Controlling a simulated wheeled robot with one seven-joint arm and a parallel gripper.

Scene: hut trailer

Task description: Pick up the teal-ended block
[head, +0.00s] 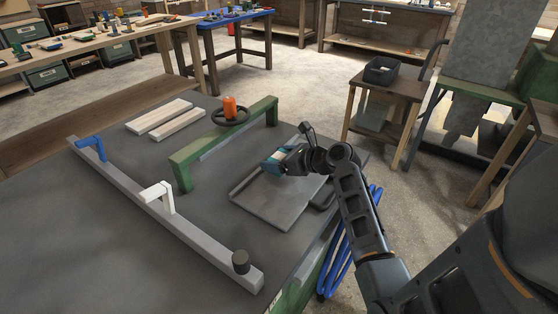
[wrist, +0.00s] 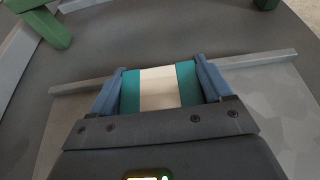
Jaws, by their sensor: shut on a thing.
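The teal-ended block (wrist: 159,87) has a pale middle and a teal band at each end. In the wrist view it sits between the two blue-grey fingers of my gripper (wrist: 160,88), which press on its teal ends. In the head view the block (head: 273,164) shows as a small teal and pale shape at the tip of my gripper (head: 277,162). It is over or near the far edge of the grey tray (head: 270,208). I cannot tell whether the block is lifted clear of the tray.
A long grey rail (head: 205,240) with blue and white brackets runs along the left. Two pale planks (head: 165,118) lie at the back. Bare table lies between rail and tray.

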